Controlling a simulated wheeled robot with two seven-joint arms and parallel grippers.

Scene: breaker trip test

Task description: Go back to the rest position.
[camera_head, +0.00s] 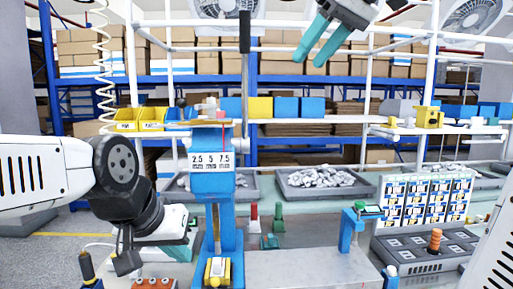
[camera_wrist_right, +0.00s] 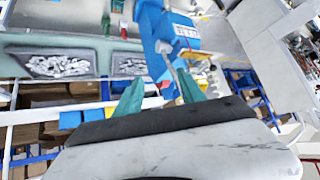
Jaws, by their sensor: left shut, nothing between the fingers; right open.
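My right gripper (camera_head: 309,60) hangs high at the top centre of the head view. Its two teal fingers are apart and empty. The open fingers also show in the right wrist view (camera_wrist_right: 160,92), with the blue test stand (camera_wrist_right: 180,48) beyond them. My left gripper (camera_head: 187,250) is low at the left, beside the blue test stand (camera_head: 212,182) marked "2.5 5 7.5". Its teal fingers are together with nothing seen between them, and the tips are partly hard to make out. Whether it touches the stand cannot be told.
A breaker panel (camera_head: 427,199) stands at the right above a dark grey tray (camera_head: 424,262). A grey bin (camera_head: 325,192) of metal parts sits behind the bench. Red and green buttons (camera_head: 278,218) stand mid-bench. A white frame post (camera_head: 428,75) rises right of my right gripper.

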